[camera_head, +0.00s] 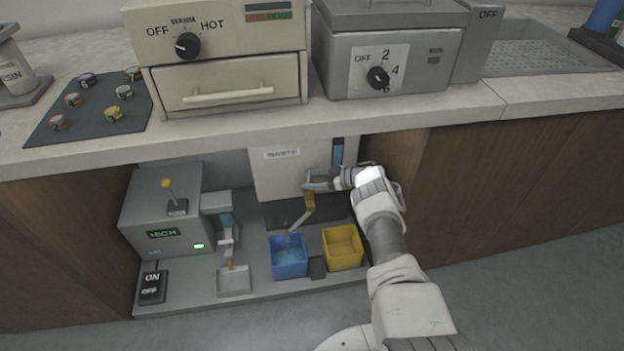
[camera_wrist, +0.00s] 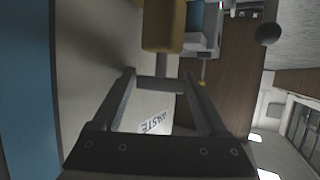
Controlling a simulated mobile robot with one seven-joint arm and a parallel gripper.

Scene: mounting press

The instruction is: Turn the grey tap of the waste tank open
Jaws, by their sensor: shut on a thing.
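The waste tank (camera_head: 285,172) is a pale box with a "WASTE" label, under the counter; the label also shows in the wrist view (camera_wrist: 154,122). Its tap has a brass-coloured body (camera_head: 308,199) and a grey spout pointing down toward a blue bin (camera_head: 289,262). In the wrist view the brass body (camera_wrist: 163,28) is just beyond my fingertips. My gripper (camera_head: 318,183) is at the tap's top. Its fingers are shut on the grey tap handle (camera_wrist: 158,88), which spans between them. The handle is mostly hidden by the gripper in the head view.
A yellow bin (camera_head: 343,256) stands right of the blue one. A grey machine (camera_head: 160,215) with a lever and a lit display stands to the left, with a small tray (camera_head: 234,282) beside it. The counter edge (camera_head: 250,138) runs above; a wooden cabinet (camera_head: 480,185) closes the right side.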

